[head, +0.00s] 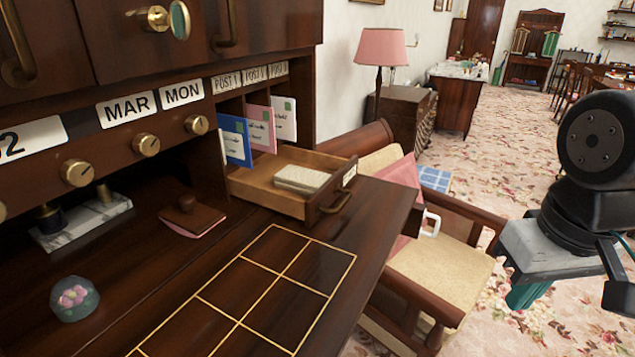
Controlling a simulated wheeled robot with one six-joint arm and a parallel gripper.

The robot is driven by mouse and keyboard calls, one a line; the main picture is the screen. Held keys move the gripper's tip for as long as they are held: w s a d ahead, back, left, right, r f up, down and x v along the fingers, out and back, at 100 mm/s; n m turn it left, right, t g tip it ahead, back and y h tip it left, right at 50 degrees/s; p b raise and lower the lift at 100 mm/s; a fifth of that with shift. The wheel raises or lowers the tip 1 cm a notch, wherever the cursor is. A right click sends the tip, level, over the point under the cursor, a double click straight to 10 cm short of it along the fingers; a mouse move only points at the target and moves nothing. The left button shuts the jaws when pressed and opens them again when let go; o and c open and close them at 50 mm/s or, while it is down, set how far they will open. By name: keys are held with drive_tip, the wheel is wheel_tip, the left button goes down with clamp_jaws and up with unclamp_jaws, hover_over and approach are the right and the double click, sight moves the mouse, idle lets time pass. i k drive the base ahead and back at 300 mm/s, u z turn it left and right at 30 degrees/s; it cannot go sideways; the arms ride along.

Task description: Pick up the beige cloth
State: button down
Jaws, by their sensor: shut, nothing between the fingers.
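The beige cloth (302,178) looks like a small folded stack, lying in the open wooden drawer (268,197) of the desk. My gripper (525,293) is at the right of the head view, pointing down, with a grey body and teal fingers. It is shut and empty, well to the right of the drawer and apart from the cloth. The arm's dark wrist is above it, and part of the arm is cut off by the picture's right edge.
Upright cards (261,128) stand in slots behind the drawer. The desk top (285,262) has a gold grid and is mostly clear. A glass dome (74,298) stands at its left. A cushioned wooden armchair (440,275) stands between the desk and my gripper.

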sight(299, 180)
drive_tip(key=u, duration=1.1)
drive_tip(key=k, duration=1.25)
drive_tip(key=z, duration=0.4)
drive_tip(key=i, duration=1.55)
drive_tip(key=u, duration=0.55)
